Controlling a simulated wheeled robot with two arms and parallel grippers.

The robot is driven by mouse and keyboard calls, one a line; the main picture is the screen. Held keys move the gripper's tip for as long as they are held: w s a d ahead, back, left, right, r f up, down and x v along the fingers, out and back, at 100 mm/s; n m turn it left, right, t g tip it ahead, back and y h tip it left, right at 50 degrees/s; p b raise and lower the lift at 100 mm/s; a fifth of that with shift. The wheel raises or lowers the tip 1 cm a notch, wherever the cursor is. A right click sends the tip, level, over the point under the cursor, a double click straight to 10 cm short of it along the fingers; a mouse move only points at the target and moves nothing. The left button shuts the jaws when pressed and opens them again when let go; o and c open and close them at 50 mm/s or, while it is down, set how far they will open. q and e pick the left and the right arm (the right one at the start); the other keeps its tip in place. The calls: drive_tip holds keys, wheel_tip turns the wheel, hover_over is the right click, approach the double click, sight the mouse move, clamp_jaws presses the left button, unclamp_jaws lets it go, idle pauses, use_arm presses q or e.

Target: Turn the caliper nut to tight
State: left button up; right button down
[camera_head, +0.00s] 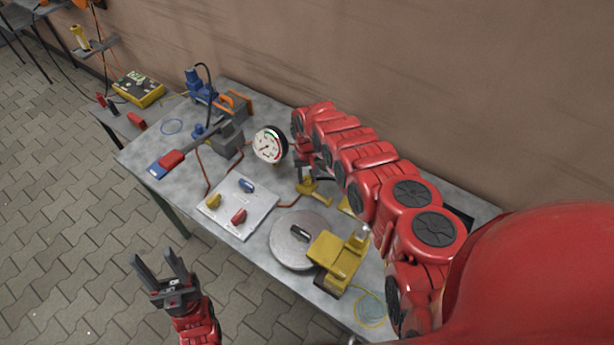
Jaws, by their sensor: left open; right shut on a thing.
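A yellow caliper block (338,256) sits over the edge of a round grey disc (287,244) on the workbench. I cannot make out the caliper nut or its setting. My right arm reaches in from the right, above the back of the bench. My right gripper (313,176) points down at a small yellow fitting (312,191) behind the disc. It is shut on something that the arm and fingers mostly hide. My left gripper (163,272) is open and empty, in front of the bench and over the paved floor.
A round gauge (270,144) stands left of my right gripper. A pale board (237,220) with blue, yellow and red handles lies left of the disc. A blue pump (200,87) and grey vice (223,137) stand further left. The wall is close behind.

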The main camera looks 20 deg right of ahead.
drive_tip(key=c, duration=0.5)
unclamp_jaws()
drive_tip(key=shift+r, duration=0.1)
drive_tip(key=shift+w+r, duration=0.15)
drive_tip(key=shift+r, duration=0.55)
wheel_tip(320, 180, up, 10)
drive_tip(key=r+b, duration=0.1)
drive_tip(key=b, duration=0.2)
wheel_tip(320, 180, up, 5)
drive_tip(key=p, duration=0.6)
hover_over(307, 178)
drive_tip(key=shift+f, duration=0.1)
